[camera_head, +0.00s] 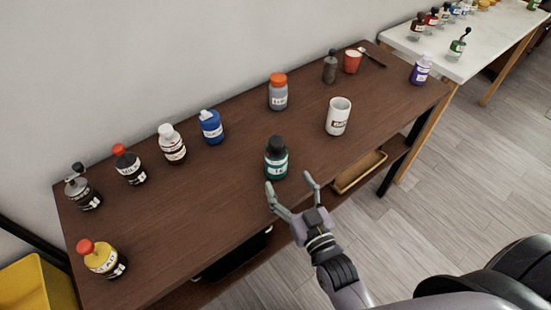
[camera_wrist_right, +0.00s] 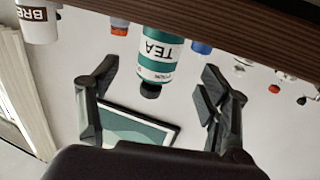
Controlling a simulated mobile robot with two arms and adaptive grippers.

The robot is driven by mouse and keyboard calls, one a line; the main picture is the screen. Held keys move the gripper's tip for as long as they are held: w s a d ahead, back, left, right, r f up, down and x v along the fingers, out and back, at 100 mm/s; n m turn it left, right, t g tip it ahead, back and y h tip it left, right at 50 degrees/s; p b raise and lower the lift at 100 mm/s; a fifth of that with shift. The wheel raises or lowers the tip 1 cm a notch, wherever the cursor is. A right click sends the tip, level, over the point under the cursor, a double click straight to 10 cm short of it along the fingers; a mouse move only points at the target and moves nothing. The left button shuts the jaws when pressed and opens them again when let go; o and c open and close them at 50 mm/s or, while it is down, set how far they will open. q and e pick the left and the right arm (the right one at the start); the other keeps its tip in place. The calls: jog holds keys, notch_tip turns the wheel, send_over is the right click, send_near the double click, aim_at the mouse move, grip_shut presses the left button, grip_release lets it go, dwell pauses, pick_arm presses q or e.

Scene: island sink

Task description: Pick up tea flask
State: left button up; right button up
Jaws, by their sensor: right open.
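The tea flask (camera_head: 276,160) is a teal bottle with a white band and a black cap. It stands upright near the front edge of the brown table. In the right wrist view the flask (camera_wrist_right: 160,55) appears upside down, with "TEA" on its label, ahead of and between the fingers. My right gripper (camera_head: 291,184) is open and empty, just in front of the flask at the table's front edge. It also shows in the right wrist view (camera_wrist_right: 155,95). My left gripper is not in view.
A white mug (camera_head: 338,117) stands right of the flask and an orange-capped jar (camera_head: 278,91) behind it. Several bottles line the table's back left, including a blue one (camera_head: 211,126). A yellow bottle (camera_head: 102,259) stands at the front left. The tabletop (camera_head: 215,190) left of the flask is clear.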

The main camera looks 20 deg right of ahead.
aim_at(281, 167)
jog(key=w, duration=0.3)
jog(key=shift+w+a, duration=0.15)
jog(key=w, duration=0.1)
jog(key=w+p, duration=0.1)
jog(key=w, duration=0.2)
jog(key=shift+w+a+r, duration=0.25)
jog(key=shift+r, duration=0.1)
jog(key=shift+w+f, duration=0.1)
jog(key=shift+w, duration=0.35)
jog(key=shift+s, duration=0.1)
jog(key=shift+c, duration=0.6)
jog(key=c, duration=1.2)
jog(key=shift+c, duration=0.2)
